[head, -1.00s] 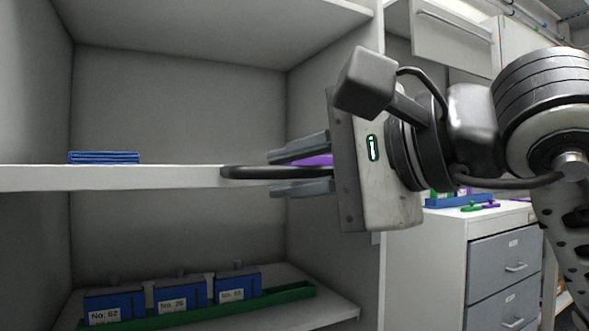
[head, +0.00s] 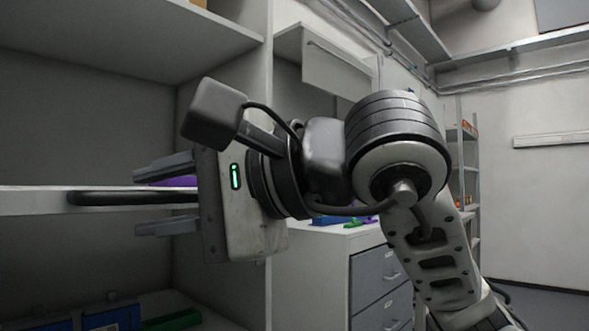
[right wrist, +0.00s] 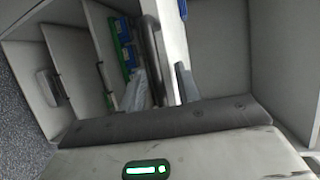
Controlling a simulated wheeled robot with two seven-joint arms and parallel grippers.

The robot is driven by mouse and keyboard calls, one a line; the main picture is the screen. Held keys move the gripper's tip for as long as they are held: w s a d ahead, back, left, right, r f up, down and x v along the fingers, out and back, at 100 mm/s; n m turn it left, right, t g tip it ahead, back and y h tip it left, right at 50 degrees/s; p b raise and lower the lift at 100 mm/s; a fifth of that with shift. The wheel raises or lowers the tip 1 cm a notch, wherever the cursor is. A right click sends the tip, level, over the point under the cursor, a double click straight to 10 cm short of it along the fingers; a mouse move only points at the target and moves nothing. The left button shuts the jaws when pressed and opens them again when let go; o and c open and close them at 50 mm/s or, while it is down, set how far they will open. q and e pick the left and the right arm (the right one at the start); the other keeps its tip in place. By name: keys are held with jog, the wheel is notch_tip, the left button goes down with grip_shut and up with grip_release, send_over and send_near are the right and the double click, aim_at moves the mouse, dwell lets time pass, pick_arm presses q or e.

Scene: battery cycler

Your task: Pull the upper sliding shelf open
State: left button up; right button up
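The upper sliding shelf (head: 30,202) is a white board in the cabinet with a black bar handle (head: 100,198) on its front edge. My right gripper (head: 150,197) has one finger above the handle and one below it, with visible gaps to both. It is open and not closed on the bar. In the right wrist view the dark handle (right wrist: 150,48) and the white shelf edge (right wrist: 172,35) run between the two grey fingers (right wrist: 162,88). My left gripper is not in view.
A purple item (head: 180,181) shows behind the upper finger. A lower shelf holds a blue box (head: 110,318) and a green tray (head: 178,319). A grey drawer unit (head: 382,275) stands to the right. Open floor (head: 545,305) shows at far right.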

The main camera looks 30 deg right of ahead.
pick_arm(q)
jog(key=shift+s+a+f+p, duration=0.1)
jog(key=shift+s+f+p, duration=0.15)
jog(key=shift+p, duration=0.05)
pick_arm(e)
jog(key=v, duration=1.5)
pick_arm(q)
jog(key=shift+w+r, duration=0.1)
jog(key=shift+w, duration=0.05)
